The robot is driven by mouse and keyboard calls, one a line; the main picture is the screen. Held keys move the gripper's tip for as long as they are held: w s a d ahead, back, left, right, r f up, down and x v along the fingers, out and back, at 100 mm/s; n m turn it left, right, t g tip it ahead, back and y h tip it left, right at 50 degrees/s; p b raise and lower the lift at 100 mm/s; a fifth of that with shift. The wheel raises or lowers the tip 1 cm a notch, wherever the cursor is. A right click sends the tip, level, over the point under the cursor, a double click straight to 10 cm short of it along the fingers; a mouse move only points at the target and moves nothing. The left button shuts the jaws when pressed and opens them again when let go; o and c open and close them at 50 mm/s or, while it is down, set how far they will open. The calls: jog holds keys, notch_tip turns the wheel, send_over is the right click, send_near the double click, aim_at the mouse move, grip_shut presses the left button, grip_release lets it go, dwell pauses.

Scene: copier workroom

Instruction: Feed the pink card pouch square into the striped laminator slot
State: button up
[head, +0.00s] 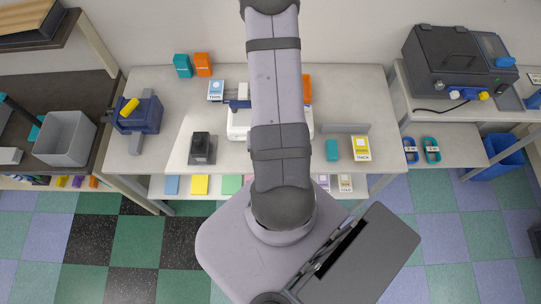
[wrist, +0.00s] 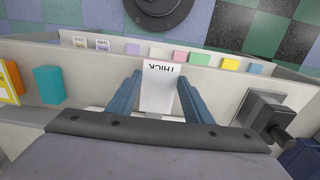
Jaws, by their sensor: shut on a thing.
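In the wrist view my gripper (wrist: 158,95) has its two blue fingers on either side of an upright pale card (wrist: 160,88). The card bears dark lettering that looks like THICK, upside down here. Its face looks white; I cannot make out pink, and its lower end is hidden by the gripper body. A white machine (head: 239,124), perhaps the laminator, stands on the table mostly hidden behind my arm. I cannot see its slot or any stripes. Whether the card touches the machine is hidden.
On the table (head: 172,100), a black device (head: 202,148) stands left of the machine; a teal block (head: 332,150) and a yellow-and-white pack (head: 361,148) stand right. A blue device (head: 138,112) sits far left. A low grey strip (head: 345,128) lies behind the pack.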

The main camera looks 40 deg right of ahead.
jog(key=shift+w+d, duration=0.1)
jog(key=shift+d, duration=0.05)
jog(key=shift+w+d+f+p, duration=0.1)
jog(key=shift+w+d+p, duration=0.55)
jog(key=shift+w+d, duration=0.1)
jog(key=shift+w+d+p, duration=0.2)
jog(key=shift+p, duration=0.25)
jog(key=shift+w+d, duration=0.15)
jog(key=shift+w+d+p, duration=0.2)
jog(key=shift+w+p, duration=0.05)
jog(key=shift+p, duration=0.2)
jog(key=o, duration=1.4)
